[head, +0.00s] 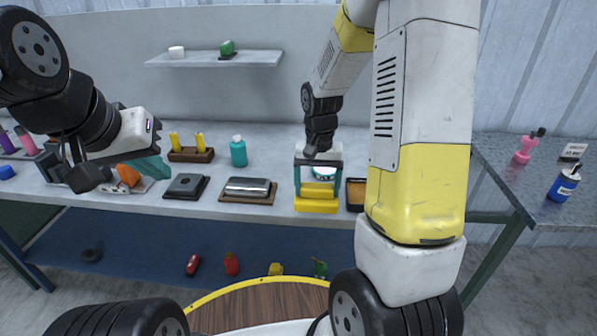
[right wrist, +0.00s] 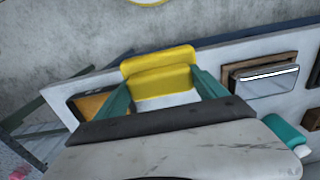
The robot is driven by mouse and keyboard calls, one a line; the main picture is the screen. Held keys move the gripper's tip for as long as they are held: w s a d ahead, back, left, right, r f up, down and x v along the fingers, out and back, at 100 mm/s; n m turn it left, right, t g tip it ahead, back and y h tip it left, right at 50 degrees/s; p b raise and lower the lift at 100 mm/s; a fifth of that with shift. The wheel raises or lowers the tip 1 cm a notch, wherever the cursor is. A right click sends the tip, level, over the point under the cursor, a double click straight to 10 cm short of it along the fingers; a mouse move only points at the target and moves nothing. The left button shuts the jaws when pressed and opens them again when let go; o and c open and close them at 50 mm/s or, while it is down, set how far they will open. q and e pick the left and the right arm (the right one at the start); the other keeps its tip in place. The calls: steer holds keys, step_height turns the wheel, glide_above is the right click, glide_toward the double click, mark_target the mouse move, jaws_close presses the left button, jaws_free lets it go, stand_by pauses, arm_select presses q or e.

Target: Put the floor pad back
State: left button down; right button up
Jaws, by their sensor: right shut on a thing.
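My right gripper (head: 318,190) is shut on a yellow block-like piece (head: 316,206) with a stepped shape, at the front edge of the white bench. In the right wrist view the yellow piece (right wrist: 160,72) sits between the teal fingers. I cannot tell for sure whether this piece is the floor pad.
A silver muffler (head: 248,187) on a wooden board, a dark plate (head: 187,187), a teal bottle (head: 238,151) and a wooden holder (head: 190,154) stand on the bench. Several small things lie on the blue surface (head: 150,243) below. A round wooden top (head: 262,305) is in front.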

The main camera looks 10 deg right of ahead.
steer(key=shift+w+a+f, duration=0.1)
steer(key=shift+w+f, duration=0.6)
steer(key=shift+w, duration=0.7)
steer(key=shift+w+a+f, duration=0.1)
steer(key=shift+w+f, duration=0.65)
steer(key=shift+w, duration=0.6)
steer(key=shift+w+a+f, duration=0.1)
steer(key=shift+w+f, duration=0.6)
steer(key=shift+w, duration=0.7)
steer(key=shift+f, duration=0.1)
steer(key=o, duration=1.3)
steer(key=shift+c, duration=0.2)
